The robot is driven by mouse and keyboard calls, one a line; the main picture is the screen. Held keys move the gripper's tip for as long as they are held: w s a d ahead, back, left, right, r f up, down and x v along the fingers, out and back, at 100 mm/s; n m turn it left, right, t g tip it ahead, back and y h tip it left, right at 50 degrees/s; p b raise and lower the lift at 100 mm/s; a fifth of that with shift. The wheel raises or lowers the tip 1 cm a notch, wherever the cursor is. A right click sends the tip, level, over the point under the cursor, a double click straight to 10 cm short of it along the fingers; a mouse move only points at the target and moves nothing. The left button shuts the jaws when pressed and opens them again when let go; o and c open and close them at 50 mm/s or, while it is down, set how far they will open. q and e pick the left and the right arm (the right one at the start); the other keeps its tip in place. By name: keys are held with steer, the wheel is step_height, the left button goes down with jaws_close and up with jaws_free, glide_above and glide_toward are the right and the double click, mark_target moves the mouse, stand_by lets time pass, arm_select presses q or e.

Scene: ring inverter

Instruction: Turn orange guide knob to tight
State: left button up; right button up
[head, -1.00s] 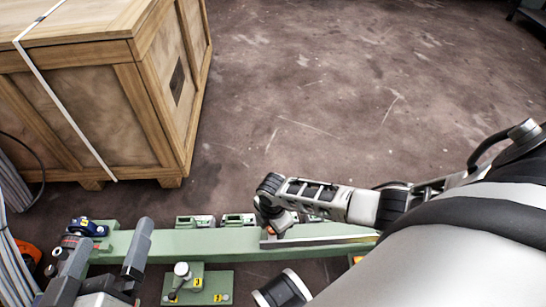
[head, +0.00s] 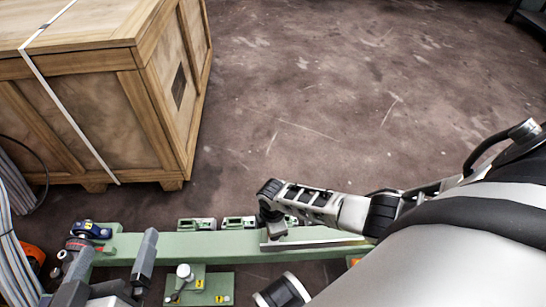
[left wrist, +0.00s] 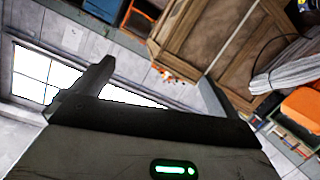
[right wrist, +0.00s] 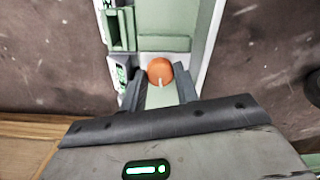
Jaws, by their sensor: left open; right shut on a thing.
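The orange guide knob (right wrist: 160,70) shows in the right wrist view, round with a pale pointer mark on its lower side in the picture. It sits on the green machine beam (head: 190,245). My right gripper (right wrist: 160,86) is shut on the knob, one finger on each side. In the head view my right gripper (head: 272,225) is over the beam and hides the knob. My left gripper (head: 112,262) is open and empty at the beam's left end. Its spread fingers also show in the left wrist view (left wrist: 150,80), with nothing between them.
A large strapped wooden crate (head: 95,110) stands behind the beam on the left. Grey cables (head: 15,220) run along the left edge. A green plate with a lever (head: 200,285) lies in front of the beam. The floor behind is clear.

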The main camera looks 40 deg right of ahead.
steer(key=m+p, duration=0.1)
steer(key=m, duration=0.3)
steer(key=shift+r+m+p, duration=0.1)
steer(key=shift+m+p, duration=0.2)
steer(key=shift+p, duration=0.1)
steer(key=m, duration=0.2)
steer(key=shift+m+p, duration=0.4)
steer(key=m, duration=0.2)
steer(key=shift+m+p, duration=0.35)
steer(key=shift+m, duration=0.95)
steer(key=m, duration=0.2)
steer(key=shift+s+m+p, duration=0.1)
steer(key=shift+m+p, duration=0.2)
steer(key=shift+p, duration=0.05)
arm_select(q)
steer(key=shift+s+a+f+m+g+y, duration=0.1)
steer(key=shift+a+f+g+y, duration=0.15)
steer(key=shift+f+g, duration=0.15)
steer(key=shift+a+f+m+g+y, duration=0.1)
steer(key=shift+a+f+g+y, duration=0.2)
steer(key=shift+f, duration=0.25)
steer(key=shift+s+a+f+m+g+y, duration=0.1)
steer(key=shift+a+f+g+y, duration=0.15)
steer(key=shift+f, duration=0.2)
arm_select(e)
steer(key=shift+m, duration=1.7)
